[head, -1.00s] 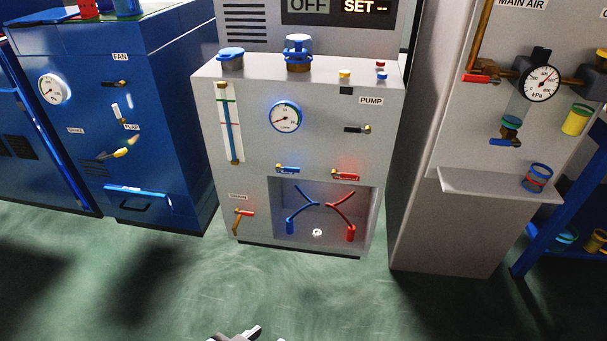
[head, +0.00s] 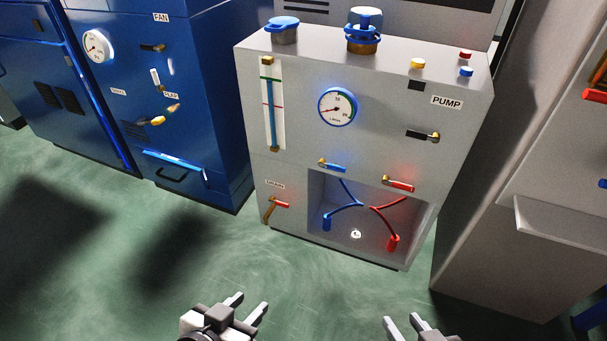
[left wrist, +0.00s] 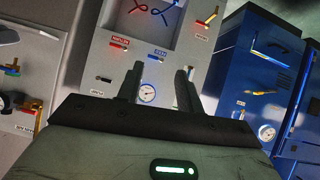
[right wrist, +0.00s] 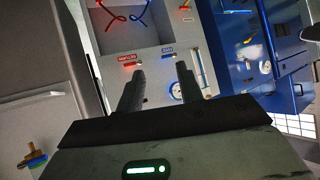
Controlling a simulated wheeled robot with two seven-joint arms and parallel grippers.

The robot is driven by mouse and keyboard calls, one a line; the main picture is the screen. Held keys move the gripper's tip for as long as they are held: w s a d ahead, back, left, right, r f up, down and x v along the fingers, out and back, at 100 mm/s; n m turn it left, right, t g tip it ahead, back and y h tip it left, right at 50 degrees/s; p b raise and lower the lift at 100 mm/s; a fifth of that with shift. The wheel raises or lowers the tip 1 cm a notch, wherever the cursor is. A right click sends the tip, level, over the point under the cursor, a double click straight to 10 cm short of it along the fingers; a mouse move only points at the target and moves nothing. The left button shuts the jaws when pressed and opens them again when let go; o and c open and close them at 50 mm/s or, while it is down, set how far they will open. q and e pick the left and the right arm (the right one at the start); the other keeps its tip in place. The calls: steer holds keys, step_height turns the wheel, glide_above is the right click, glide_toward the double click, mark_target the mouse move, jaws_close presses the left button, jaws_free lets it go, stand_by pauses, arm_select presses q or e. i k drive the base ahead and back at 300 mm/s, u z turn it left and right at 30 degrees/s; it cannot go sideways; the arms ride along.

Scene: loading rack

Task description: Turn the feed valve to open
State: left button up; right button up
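Two small levers sit above the recess of the grey pump cabinet (head: 385,150). One is blue (head: 332,166) and one is red (head: 398,184). Their labels are too small to read surely in the head view, so I cannot be certain which is the feed valve; the blue-labelled one (right wrist: 168,53) looks the likelier. Both levers lie roughly level. My left gripper (head: 250,305) is open and empty, low in front of the cabinet. My right gripper (head: 405,325) is open and empty, further right. Both are well apart from the levers.
A black-handled lever (head: 423,135) is by the PUMP label, and a red drain lever (head: 278,204) is at lower left. Blue and red hoses (head: 343,205) hang in the recess. A blue fan cabinet (head: 200,100) stands left, a grey cabinet (head: 540,160) right. Green floor is clear in front.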

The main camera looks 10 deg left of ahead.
mark_target(335, 168)
steer(key=u, duration=0.05)
steer(key=k, duration=0.45)
steer(key=u, duration=0.95)
steer(key=i, duration=1.15)
steer(key=z, duration=0.45)
